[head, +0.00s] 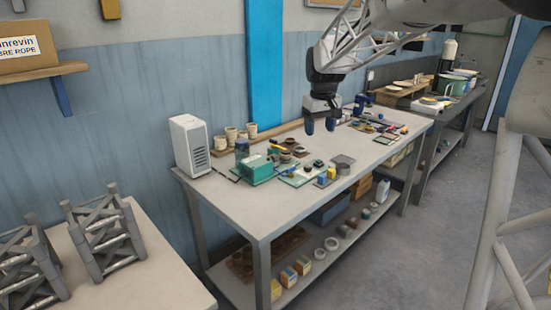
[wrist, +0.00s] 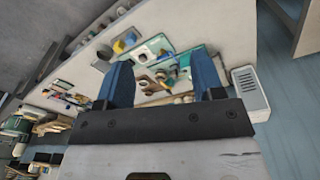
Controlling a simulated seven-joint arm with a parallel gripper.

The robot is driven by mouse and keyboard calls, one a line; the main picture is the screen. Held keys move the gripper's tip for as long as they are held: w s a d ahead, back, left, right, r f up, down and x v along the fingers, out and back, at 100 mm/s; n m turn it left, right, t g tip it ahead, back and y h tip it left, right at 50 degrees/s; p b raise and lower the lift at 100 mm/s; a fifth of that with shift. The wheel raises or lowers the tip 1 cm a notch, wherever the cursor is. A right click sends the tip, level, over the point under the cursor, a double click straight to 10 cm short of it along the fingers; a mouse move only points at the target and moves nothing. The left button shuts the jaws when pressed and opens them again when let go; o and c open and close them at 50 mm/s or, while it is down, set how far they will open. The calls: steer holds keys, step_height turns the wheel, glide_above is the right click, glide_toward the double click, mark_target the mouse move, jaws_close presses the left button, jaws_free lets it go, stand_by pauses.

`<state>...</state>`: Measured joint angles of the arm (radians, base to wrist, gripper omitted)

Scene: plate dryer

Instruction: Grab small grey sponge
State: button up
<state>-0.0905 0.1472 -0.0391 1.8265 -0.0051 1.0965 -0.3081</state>
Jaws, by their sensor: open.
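I cannot pick out the small grey sponge with certainty. A small dark grey item (head: 343,163) lies near the front edge of the workbench (head: 245,212) in the head view, but it is too small to identify. My gripper (head: 320,125) hangs above the workbench, fingers down, apart from the items below. In the wrist view my gripper (wrist: 160,65) has its two blue fingers spread wide, with nothing held between them. Small parts on the bench show beyond and between the fingers.
A white vented box (head: 190,146) stands at the bench's left end, beside several beige cups (head: 231,136) and a green box (head: 256,169). A second bench (head: 450,120) at the far right holds a green pot (head: 452,86). The bench's front left is clear.

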steer(key=w+a+f+n, duration=0.1)
steer(key=w+a+f, duration=0.2)
steer(key=w, duration=0.6)
steer(key=w+a+f+n, duration=0.1)
steer(key=w+a+f, duration=0.25)
steer(key=w, duration=0.65)
steer(key=n+g, duration=0.1)
steer(key=n, duration=0.1)
glide_above(276, 156)
step_height(276, 156, down, 14)
steer(key=shift+s+r, duration=0.1)
steer(key=shift+a, duration=0.1)
steer(key=shift+f, duration=1.35)
steer(key=shift+f, duration=0.15)
steer(key=shift+f, duration=2.45)
